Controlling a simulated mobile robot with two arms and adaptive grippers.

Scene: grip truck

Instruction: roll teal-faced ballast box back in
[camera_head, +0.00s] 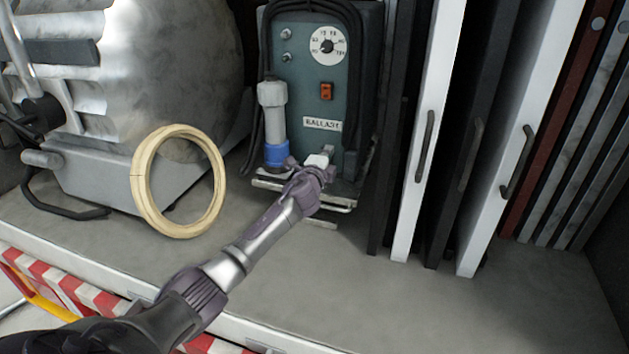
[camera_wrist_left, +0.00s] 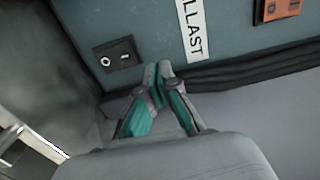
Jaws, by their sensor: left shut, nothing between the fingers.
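The teal-faced ballast box (camera_head: 300,85) stands upright on the truck floor, with a dial, an orange switch and a "BALLAST" label on its face. Its face also shows in the left wrist view (camera_wrist_left: 140,25). My left gripper (camera_head: 326,152) is shut and empty at the lower part of this face, just below the label. In the left wrist view its fingertips (camera_wrist_left: 158,72) are together at the teal face, beside a small black switch; I cannot tell whether they touch it. The gripper hides part of the box's lower front. My right gripper is not in view.
A wooden ring (camera_head: 146,190) leans by a large metal drum machine (camera_head: 170,60) on the left. A grey cylinder with a blue end (camera_head: 273,125) is at the box's left front. Tall white panels with handles (camera_head: 425,130) stand close on the right. The front floor (camera_head: 400,300) is clear.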

